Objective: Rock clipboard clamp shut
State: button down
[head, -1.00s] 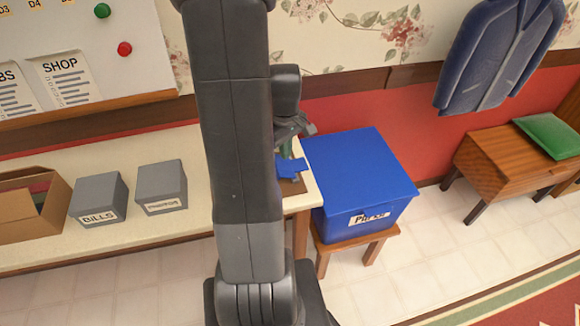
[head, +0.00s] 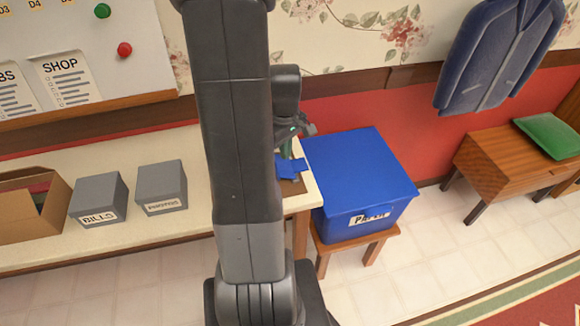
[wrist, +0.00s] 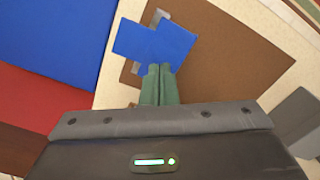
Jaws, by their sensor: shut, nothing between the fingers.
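The clipboard is a brown board (wrist: 235,60) lying on the cream table; in the head view only a small part of the board (head: 293,187) shows beside my arm. A blue clamp piece (wrist: 158,45) sits at the board's edge, with a bit of grey metal at its top and left; the clamp also shows in the head view (head: 290,168). My gripper (wrist: 159,70) has its green fingers together and empty, with the tips at the lower edge of the blue clamp. I cannot tell whether they touch it. My arm hides much of the board in the head view.
A blue paper box (head: 360,170) on a wooden stool stands right of the table. Grey boxes (head: 98,200) and an open cardboard box (head: 35,210) stand on the table at left. A grey object (wrist: 295,120) lies right of the board.

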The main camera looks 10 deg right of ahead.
aim_at(285, 166)
jog(key=shift+f+b, duration=1.6)
jog(key=shift+f, duration=0.4)
dwell(1.2)
jog(key=shift+r+p, duration=2.8)
jog(key=shift+r, duration=0.75)
jog(key=shift+f, duration=0.1)
notch_tip(285, 166, down, 7)
jog(key=b, duration=0.5)
jog(key=shift+b, duration=0.4)
jog(key=shift+a+r, duration=0.1)
jog(key=shift+r, duration=0.2)
